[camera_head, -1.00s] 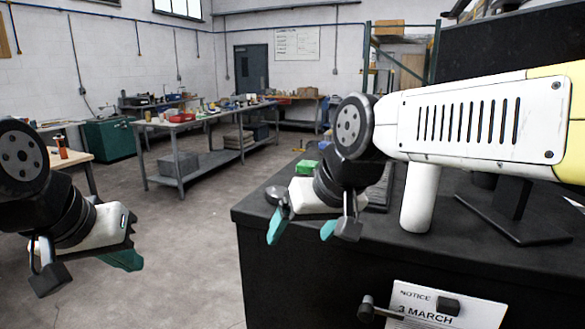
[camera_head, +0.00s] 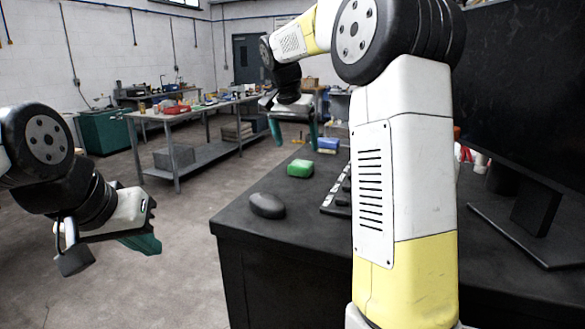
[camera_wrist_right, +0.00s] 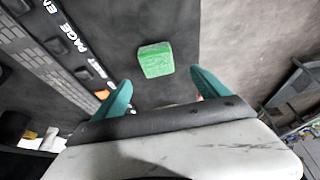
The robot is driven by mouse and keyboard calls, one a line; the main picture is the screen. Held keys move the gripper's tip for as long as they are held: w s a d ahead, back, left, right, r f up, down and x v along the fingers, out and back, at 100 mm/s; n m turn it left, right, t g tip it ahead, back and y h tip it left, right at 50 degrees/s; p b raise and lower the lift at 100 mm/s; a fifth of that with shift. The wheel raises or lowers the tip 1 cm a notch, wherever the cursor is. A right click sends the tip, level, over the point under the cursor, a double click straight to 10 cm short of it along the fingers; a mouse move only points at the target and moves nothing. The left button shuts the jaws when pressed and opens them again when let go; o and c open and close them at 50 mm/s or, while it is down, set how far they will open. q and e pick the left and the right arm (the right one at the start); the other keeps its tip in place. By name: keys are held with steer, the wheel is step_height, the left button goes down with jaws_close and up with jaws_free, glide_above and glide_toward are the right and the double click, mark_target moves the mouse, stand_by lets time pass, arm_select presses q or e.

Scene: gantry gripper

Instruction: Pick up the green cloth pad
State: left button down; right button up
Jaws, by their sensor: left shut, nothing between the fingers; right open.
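The green cloth pad (camera_head: 300,168) lies on the black desk (camera_head: 290,225) near its left edge, beyond the mouse. It also shows in the right wrist view (camera_wrist_right: 155,60), lying ahead of the fingertips, roughly between their lines and apart from both. My right gripper (camera_head: 295,132) is open and empty, with teal fingers pointing down. In the head view it appears above and behind the pad. Its two fingers also show in the right wrist view (camera_wrist_right: 160,82). My left gripper (camera_head: 146,244) is shut and empty, over the floor left of the desk.
A dark mouse (camera_head: 267,205) and a keyboard (camera_head: 337,196), partly hidden by my right arm, lie on the desk. A blue object (camera_head: 328,145) sits beyond the pad. A monitor (camera_head: 525,110) stands at the right. The desk's edge runs close beside the pad.

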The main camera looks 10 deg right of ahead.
mark_target(301, 163)
steer(key=x, duration=0.7)
steer(key=shift+s+d+f, duration=0.1)
steer(key=shift+s+f, duration=0.05)
steer(key=shift+s, duration=0.15)
steer(key=c, duration=1.6)
steer(key=shift+r, duration=0.95)
step_height(301, 163, up, 2)
steer(key=shift+s, duration=0.15)
steer(key=s+a, duration=0.1)
steer(key=s, duration=0.4)
steer(key=s+a, duration=0.2)
steer(key=s, duration=0.3)
steer(key=s+a+r, duration=0.1)
steer(key=s+a, duration=0.1)
steer(key=s, duration=0.3)
steer(key=shift+r, duration=0.1)
